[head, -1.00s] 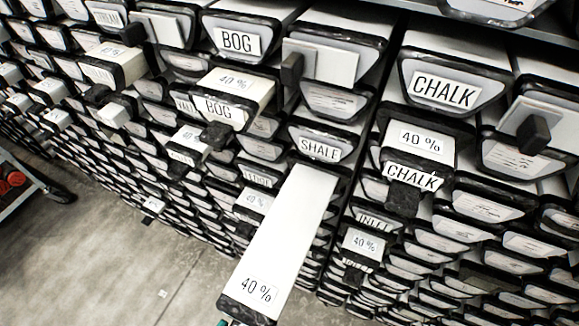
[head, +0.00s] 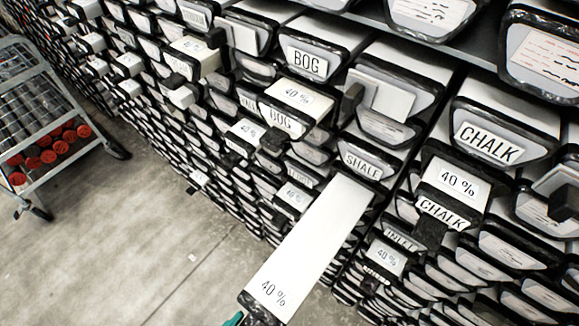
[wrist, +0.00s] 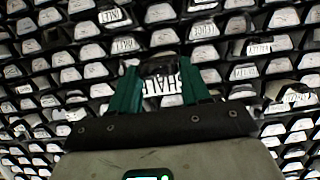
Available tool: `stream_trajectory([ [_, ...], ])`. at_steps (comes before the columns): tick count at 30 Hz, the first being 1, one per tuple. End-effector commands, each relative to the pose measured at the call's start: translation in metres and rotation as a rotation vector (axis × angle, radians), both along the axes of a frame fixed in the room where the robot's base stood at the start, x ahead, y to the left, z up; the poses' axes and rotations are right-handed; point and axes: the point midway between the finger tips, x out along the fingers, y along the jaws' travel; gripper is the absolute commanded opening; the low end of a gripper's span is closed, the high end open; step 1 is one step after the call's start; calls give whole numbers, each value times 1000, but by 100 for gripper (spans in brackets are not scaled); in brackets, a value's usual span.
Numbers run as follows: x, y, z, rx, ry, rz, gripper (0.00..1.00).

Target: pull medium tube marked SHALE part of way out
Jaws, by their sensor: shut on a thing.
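A long white tube (head: 312,235) marked 40 % on top juts far out of the rack toward the bottom of the head view. Its black-rimmed front end (head: 262,308) is at the lower edge. A teal bit of my gripper (head: 234,319) shows beside that end; the rest is out of frame. In the wrist view, the green fingers of my gripper (wrist: 160,78) are shut on a tube front with a SHALE label (wrist: 172,103) between them. A second SHALE label (head: 362,165) is on a tube front just above the drawn tube in the head view.
The rack holds many close-set tubes. BOG (head: 296,95) and CHALK (head: 457,184) tubes with 40 % marks also stick out on either side. A cart (head: 62,120) with red-ended items stands at the left. Grey floor (head: 150,240) is clear between cart and rack.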

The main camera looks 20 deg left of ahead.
Motion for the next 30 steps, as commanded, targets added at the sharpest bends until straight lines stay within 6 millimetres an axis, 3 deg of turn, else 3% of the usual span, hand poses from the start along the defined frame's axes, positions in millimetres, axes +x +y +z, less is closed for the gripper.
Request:
stream_trajectory([
  [24, -13, 3, 1, 1, -3, -1, 0],
  [25, -13, 3, 1, 1, -3, -1, 50],
  [30, -13, 3, 1, 1, -3, -1, 66],
])
